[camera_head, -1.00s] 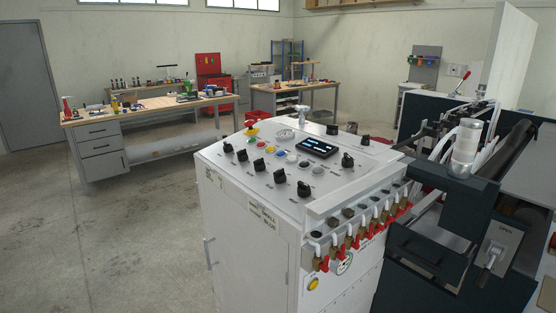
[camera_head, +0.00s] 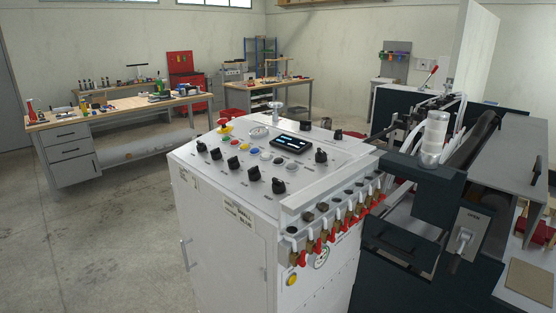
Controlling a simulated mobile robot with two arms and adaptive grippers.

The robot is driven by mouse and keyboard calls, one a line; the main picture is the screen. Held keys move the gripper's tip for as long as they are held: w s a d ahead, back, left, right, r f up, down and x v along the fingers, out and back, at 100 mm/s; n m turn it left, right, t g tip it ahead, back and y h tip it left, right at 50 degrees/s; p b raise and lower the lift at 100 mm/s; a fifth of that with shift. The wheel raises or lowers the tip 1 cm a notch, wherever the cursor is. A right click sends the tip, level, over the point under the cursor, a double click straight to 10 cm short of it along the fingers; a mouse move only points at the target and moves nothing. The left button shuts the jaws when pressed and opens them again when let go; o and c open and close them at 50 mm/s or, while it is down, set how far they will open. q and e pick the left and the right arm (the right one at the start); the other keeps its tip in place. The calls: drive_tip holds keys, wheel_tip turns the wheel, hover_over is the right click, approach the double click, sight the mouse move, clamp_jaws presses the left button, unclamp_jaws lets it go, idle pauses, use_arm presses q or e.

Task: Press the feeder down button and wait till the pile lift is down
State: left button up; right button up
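A white control cabinet (camera_head: 225,245) stands in the middle of the view. Its sloped top panel (camera_head: 205,175) carries several black knobs, small coloured buttons (camera_head: 235,145), a yellow and red button (camera_head: 226,128) at its far left corner and a lit display (camera_head: 291,142). Which button is the feeder down button cannot be read. A yellow button (camera_head: 292,279) sits low on the cabinet's right side. The dark machine (camera_head: 420,220) stands at the right. I cannot make out the pile lift. Neither of my grippers is in view.
Red-handled valves (camera_head: 325,236) line the cabinet's right edge. A lever plate (camera_head: 464,238) is on the machine's front. Workbenches (camera_head: 68,155) with tools stand at the back left. The concrete floor (camera_head: 120,240) left of the cabinet is clear.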

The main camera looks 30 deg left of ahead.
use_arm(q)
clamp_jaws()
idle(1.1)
